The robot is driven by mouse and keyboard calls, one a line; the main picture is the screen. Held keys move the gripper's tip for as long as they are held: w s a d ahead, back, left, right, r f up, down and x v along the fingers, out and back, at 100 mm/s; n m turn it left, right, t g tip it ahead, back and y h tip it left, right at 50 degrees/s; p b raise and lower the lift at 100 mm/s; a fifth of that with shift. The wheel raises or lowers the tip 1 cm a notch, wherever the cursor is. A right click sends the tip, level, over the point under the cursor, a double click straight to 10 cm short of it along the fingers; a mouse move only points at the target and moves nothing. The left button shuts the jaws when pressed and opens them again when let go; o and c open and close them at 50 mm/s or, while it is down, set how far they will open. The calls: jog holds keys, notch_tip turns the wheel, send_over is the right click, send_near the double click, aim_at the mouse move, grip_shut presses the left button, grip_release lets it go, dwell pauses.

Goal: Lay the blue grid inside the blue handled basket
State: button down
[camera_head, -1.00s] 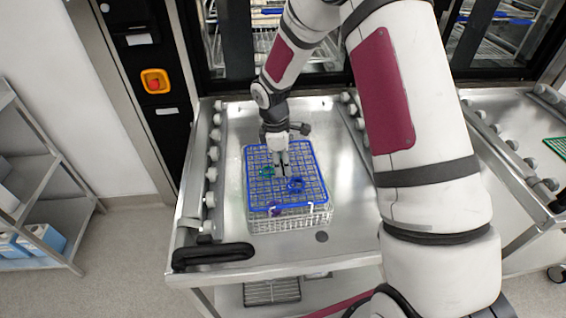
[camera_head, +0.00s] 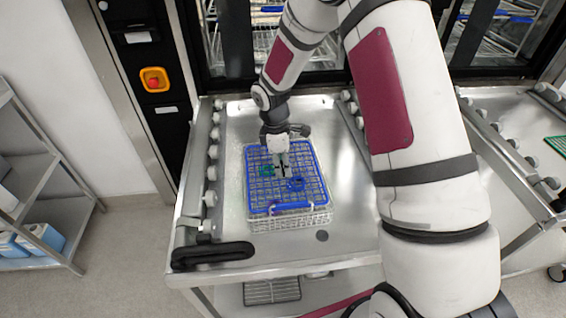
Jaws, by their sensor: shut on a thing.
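The blue grid (camera_head: 303,160) is a flat rectangular mesh with a blue edge. It lies nearly level over the wire basket (camera_head: 290,221), covering most of its opening. The basket has pale wire sides, and a blue handle bar (camera_head: 291,206) shows at its front. My gripper (camera_head: 281,172) points down at the middle of the grid and is shut on it. A green ring (camera_head: 267,170) and a blue ring (camera_head: 296,184) show at the mesh. A small purple thing is partly hidden at the front edge. I cannot tell whether the grid touches the basket's rim or contents.
The basket stands on a steel trolley table (camera_head: 345,225) with rollers along its sides and a black handle (camera_head: 213,256) at front left. Washer doors stand behind. A second table (camera_head: 515,125) with a green grid (camera_head: 557,145) is at right. Steel around the basket is clear.

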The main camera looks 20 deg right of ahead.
jog(key=shift+f+b, duration=1.05)
jog(key=shift+f, duration=1.15)
jog(key=c, duration=1.2)
grip_release()
jog(key=shift+c, duration=0.2)
notch_tip(320, 180, up, 15)
jog(key=p, duration=0.6)
